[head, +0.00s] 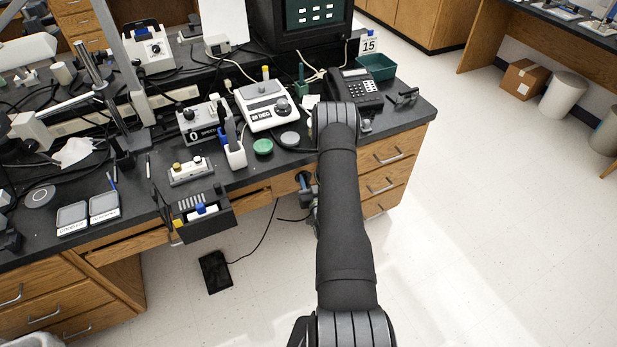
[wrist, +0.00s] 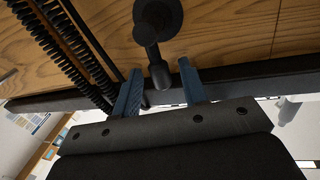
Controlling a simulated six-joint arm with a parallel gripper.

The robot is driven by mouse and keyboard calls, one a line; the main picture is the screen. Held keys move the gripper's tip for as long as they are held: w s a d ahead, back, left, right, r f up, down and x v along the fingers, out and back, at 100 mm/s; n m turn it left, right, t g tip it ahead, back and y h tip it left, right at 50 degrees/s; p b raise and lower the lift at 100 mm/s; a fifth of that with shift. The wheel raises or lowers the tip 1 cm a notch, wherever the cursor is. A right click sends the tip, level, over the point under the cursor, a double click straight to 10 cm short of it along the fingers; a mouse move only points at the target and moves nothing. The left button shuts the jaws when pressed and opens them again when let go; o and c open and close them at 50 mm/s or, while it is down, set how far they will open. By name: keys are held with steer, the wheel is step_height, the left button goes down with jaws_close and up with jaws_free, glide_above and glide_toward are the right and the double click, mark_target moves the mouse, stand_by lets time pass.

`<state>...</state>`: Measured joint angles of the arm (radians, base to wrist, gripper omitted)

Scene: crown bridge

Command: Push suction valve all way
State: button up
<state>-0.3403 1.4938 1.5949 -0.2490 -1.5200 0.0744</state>
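A dark round fitting with a short stem, apparently the suction valve (wrist: 158,28), is mounted on the wooden bench front in the wrist view. Its stem ends between the two blue fingers of my gripper (wrist: 160,90). The fingers are apart, with a visible gap on either side of the stem, and I see no grip on it. In the head view my gripper (head: 304,186) is below the bench edge, left of the drawers. My arm and the bench top hide the valve there. How far the valve is turned or pushed in cannot be told.
Black ribbed hoses (wrist: 75,45) run beside the left finger in the wrist view. Wooden drawers (head: 388,170) are to the right of my gripper. A black foot pedal (head: 215,271) with a cord lies on the floor. The bench top (head: 415,115) holds a phone and instruments.

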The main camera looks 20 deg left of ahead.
steer(key=shift+x, duration=0.9)
steer(key=shift+c, duration=0.5)
jaws_close()
